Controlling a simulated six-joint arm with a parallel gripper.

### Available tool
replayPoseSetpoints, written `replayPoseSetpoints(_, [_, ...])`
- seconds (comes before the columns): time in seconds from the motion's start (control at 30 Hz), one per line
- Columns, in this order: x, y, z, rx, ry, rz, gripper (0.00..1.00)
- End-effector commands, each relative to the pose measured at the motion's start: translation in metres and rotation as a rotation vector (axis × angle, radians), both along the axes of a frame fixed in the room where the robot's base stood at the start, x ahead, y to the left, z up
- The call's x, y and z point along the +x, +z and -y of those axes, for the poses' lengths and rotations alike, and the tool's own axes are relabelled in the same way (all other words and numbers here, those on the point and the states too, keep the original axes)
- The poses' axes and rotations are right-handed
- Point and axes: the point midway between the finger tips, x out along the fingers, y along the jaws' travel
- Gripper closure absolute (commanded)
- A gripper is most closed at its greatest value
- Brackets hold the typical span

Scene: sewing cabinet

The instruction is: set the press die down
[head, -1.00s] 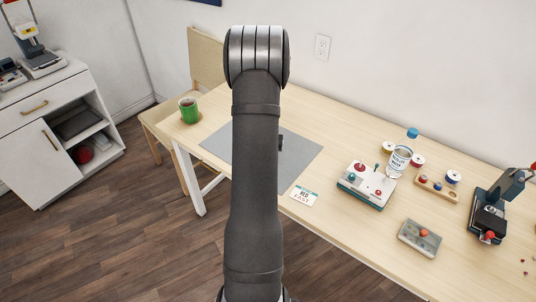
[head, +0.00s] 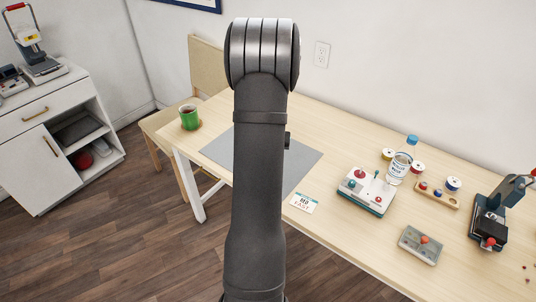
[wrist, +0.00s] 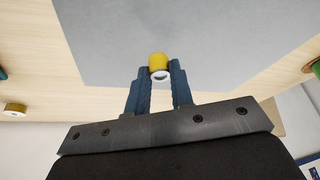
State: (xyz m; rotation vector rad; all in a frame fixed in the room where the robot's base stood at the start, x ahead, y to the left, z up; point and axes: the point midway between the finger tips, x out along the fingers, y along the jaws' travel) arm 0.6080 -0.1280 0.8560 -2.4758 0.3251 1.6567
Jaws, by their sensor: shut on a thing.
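The press die appears to be the small yellow cylinder with a pale ringed end (wrist: 158,66) in the wrist view. My gripper (wrist: 159,75) is shut on it, with a blue finger on each side. The die shows against the grey mat (wrist: 200,35); I cannot tell how far above the mat it is. In the head view my arm hides the die and most of the gripper. The grey mat (head: 303,154) shows there on both sides of my arm.
A card (head: 304,202), a joystick box (head: 366,192), a bottle (head: 398,168), spools (head: 453,184), a grey box (head: 421,245) and a dark press (head: 489,222) lie to the right. The visible mat is clear.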

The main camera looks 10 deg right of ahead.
Motion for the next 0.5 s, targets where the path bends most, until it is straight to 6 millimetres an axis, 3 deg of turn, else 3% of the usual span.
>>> replayPoseSetpoints(0.2, [-0.033,0.031,0.039,0.0,-0.005,0.004,1.0])
replayPoseSetpoints(0.5, [-0.056,0.053,0.066,0.0,-0.001,0.002,1.0])
